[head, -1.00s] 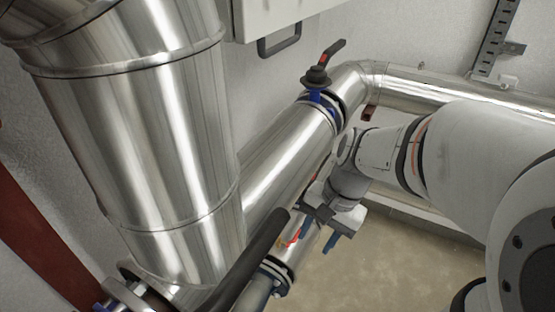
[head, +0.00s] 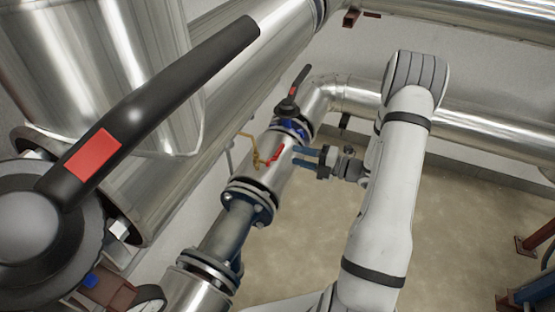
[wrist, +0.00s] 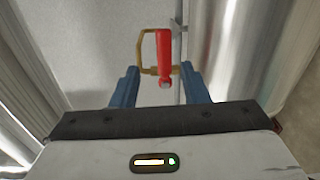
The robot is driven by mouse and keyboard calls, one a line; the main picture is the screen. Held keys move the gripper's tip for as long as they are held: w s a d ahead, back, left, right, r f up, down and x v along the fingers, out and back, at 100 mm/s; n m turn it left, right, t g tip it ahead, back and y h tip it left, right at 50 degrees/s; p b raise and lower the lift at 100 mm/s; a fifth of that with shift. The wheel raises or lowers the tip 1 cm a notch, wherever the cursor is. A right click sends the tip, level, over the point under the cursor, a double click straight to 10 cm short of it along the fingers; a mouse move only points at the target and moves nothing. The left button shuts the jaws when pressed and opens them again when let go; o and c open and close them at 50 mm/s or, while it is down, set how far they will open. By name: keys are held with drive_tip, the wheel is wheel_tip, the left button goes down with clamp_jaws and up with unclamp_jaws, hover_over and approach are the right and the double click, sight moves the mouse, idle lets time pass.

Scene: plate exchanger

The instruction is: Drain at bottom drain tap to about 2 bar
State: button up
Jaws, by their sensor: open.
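A small tap with a red lever (head: 275,154) and a bent brass pipe (head: 251,138) sits at the silver pipe in the middle of the head view. In the wrist view the red lever (wrist: 164,52) stands upright, in front of the brass pipe (wrist: 143,45). My gripper (head: 296,156) is open, its blue fingers pointing left at the lever from the right, with a small gap. In the wrist view my gripper (wrist: 160,82) has one finger on each side of the lever's lower end; nothing is held. A gauge (head: 149,299) is cut off at the bottom edge, its reading illegible.
A large valve with a long black handle (head: 165,95) fills the left foreground. A smaller black-handled valve (head: 291,92) stands above the tap. Bolted flanges (head: 249,202) lie below it. The floor (head: 470,225) on the right is mostly clear.

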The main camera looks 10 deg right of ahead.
sight(282, 151)
drive_tip(key=shift+m+t, duration=0.3)
drive_tip(key=shift+m, duration=0.1)
drive_tip(key=x, duration=0.2)
drive_tip(key=b+x, duration=0.1)
drive_tip(key=x, duration=0.2)
drive_tip(key=b+x, duration=0.1)
drive_tip(key=x, duration=0.1)
drive_tip(key=shift+w+f, duration=0.35)
drive_tip(key=shift+c, duration=0.4)
clamp_jaws()
